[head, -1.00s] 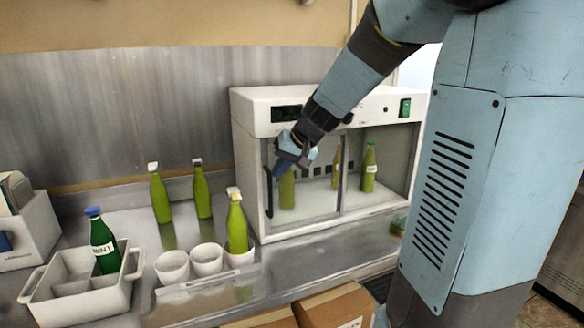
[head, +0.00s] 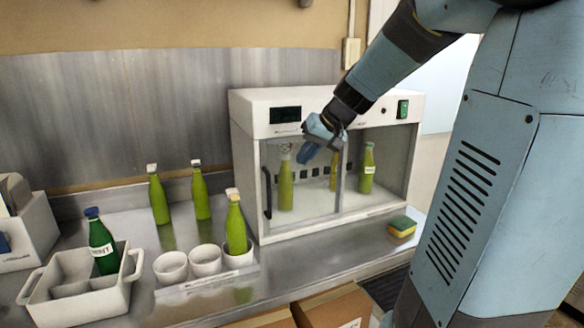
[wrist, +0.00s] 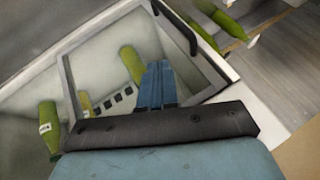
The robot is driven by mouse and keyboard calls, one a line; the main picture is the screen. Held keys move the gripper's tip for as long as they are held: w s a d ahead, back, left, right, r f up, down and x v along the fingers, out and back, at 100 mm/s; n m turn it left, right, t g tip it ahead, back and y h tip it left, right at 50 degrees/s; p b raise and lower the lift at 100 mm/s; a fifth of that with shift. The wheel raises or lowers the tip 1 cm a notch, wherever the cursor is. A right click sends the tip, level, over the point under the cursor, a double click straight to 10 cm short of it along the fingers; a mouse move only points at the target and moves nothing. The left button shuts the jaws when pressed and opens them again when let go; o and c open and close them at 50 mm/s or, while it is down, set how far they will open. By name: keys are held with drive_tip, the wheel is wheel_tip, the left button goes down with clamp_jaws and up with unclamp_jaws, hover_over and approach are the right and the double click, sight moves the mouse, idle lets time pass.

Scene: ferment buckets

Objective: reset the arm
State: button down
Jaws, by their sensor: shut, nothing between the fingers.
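My gripper (head: 308,153) is in front of the white cabinet's glass front in the head view, its blue fingers pointing down and to the left. It is shut and empty. In the wrist view the shut fingers (wrist: 157,84) lie together, with the cabinet (wrist: 75,28) beyond them. I cannot tell how far the fingers are from the glass. My arm (head: 392,60) reaches in from the upper right. The cabinet (head: 242,110) holds several green bottles, one at its left (head: 286,187) and one at its right (head: 367,170).
A green bottle (head: 236,228) stands in the right cup of a row of white cups (head: 171,266). Two more bottles (head: 159,195) (head: 201,195) stand behind. A white bin (head: 80,305) holds a dark green bottle (head: 101,238). A sponge (head: 402,227) lies right of the cabinet's front.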

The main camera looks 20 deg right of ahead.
drive_tip(key=shift+v, duration=2.2)
drive_tip(key=s+a+f+h, duration=0.2)
drive_tip(key=s, duration=0.8)
drive_tip(key=s+a+f+n+h, duration=0.1)
drive_tip(key=s+a+f+h, duration=0.1)
drive_tip(key=s, duration=0.8)
drive_tip(key=shift+a+f+h, duration=0.3)
drive_tip(key=shift+a+f, duration=0.15)
drive_tip(key=shift+a, duration=0.35)
